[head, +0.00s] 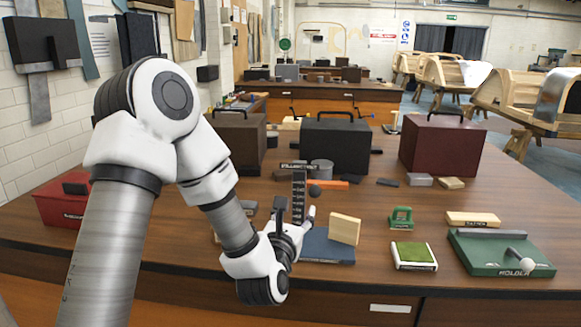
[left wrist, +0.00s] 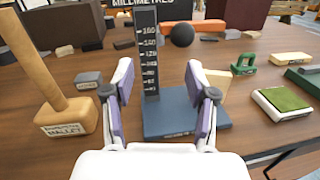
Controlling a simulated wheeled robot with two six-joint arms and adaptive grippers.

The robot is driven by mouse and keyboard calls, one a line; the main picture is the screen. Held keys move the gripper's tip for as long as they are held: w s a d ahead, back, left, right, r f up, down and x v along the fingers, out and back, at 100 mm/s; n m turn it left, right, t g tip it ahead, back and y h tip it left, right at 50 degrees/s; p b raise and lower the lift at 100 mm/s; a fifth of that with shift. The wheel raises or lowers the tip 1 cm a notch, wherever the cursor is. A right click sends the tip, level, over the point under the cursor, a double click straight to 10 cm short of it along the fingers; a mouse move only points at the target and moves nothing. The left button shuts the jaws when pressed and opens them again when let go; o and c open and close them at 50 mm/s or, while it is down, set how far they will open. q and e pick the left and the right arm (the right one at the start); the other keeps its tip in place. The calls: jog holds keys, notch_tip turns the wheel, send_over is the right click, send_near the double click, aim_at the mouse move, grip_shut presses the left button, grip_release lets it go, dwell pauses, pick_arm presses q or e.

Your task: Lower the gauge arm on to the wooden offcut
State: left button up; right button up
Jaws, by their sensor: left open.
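The height gauge has a dark upright scale (head: 298,197) with white millimetre marks on a blue base (head: 325,250). A black ball knob (left wrist: 182,35) shows just right of the scale in the left wrist view; the gauge arm itself is hard to make out. The pale wooden offcut (head: 345,229) stands upright at the right of the blue base. In the left wrist view the offcut (left wrist: 217,82) is partly hidden by the right finger. My left gripper (left wrist: 159,82) is open and empty in front of the scale, pointing toward it. My right gripper is not in view.
A wooden mallet (left wrist: 66,115) stands left of the gauge. A green pad (head: 414,255), a small green clamp-like item (head: 401,218), a labelled wooden block (head: 473,219) and a green holder (head: 500,262) lie to the right. Dark cases (head: 336,145) stand behind.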

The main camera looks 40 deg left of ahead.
aim_at(313, 196)
pick_arm(q)
jog(key=w+d+r+m+h+p, duration=0.1)
jog(key=d+r+m+p, duration=0.1)
jog(key=p, duration=0.1)
jog(key=shift+w+d, duration=0.15)
jog(key=shift+w, duration=0.25)
jog(key=p+x, duration=0.2)
jog(key=x, duration=0.4)
jog(key=shift+w+a, duration=0.15)
jog(key=shift+a, duration=0.15)
jog(key=shift+w+f, duration=0.15)
grip_shut()
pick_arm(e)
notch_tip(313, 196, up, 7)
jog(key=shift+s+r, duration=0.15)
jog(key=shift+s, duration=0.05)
